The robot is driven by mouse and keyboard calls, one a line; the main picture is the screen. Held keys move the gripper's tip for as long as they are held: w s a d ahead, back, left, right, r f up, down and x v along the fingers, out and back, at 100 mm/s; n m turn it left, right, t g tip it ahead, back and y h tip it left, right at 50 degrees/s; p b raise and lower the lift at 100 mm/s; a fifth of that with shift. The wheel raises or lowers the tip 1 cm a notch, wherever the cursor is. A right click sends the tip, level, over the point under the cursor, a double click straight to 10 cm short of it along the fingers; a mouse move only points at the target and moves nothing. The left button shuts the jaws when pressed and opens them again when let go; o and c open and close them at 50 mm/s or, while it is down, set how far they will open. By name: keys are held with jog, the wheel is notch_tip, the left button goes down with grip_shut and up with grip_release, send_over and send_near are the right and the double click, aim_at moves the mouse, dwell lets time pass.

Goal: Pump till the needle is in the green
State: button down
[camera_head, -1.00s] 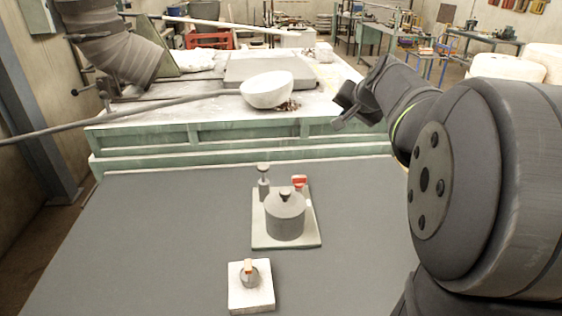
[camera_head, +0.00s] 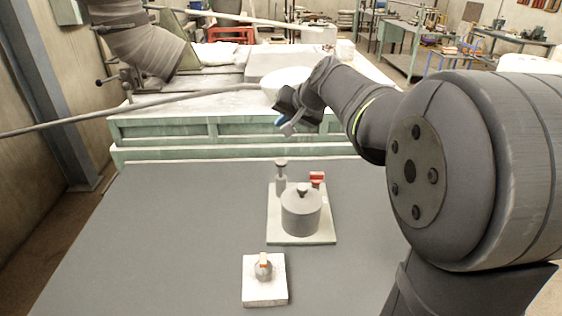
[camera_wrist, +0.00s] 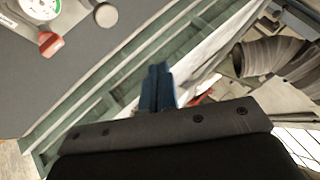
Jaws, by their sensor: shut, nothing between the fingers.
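A grey cylindrical tank (camera_head: 301,212) with a dark top knob stands on a pale base plate (camera_head: 287,237). Behind its left side is an upright pump post with a round knob (camera_head: 281,165); behind its right side is a red handle (camera_head: 317,177). In the wrist view, a white gauge dial (camera_wrist: 40,9) with a green band is partly cut off at the top left, beside the red handle (camera_wrist: 51,46) and a round knob (camera_wrist: 106,15). The needle reading is too small to tell. My gripper (camera_head: 282,124) is shut and empty, raised beyond the pump; its blue fingertips (camera_wrist: 158,72) touch each other.
A white block (camera_head: 265,292) with a grey ball and orange-tipped lever sits in front of the tank. Behind the grey table (camera_head: 160,230) is a green-edged bench (camera_head: 165,130) with a white bowl (camera_head: 278,78). A long rod (camera_head: 120,112) crosses at left. The table's left side is clear.

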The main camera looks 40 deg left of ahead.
aim_at(284, 164)
jog(key=shift+f, duration=4.4)
jog(key=shift+f, duration=0.4)
jog(key=shift+f, duration=1.85)
jog(key=shift+r, duration=2.25)
jog(key=shift+r, duration=0.15)
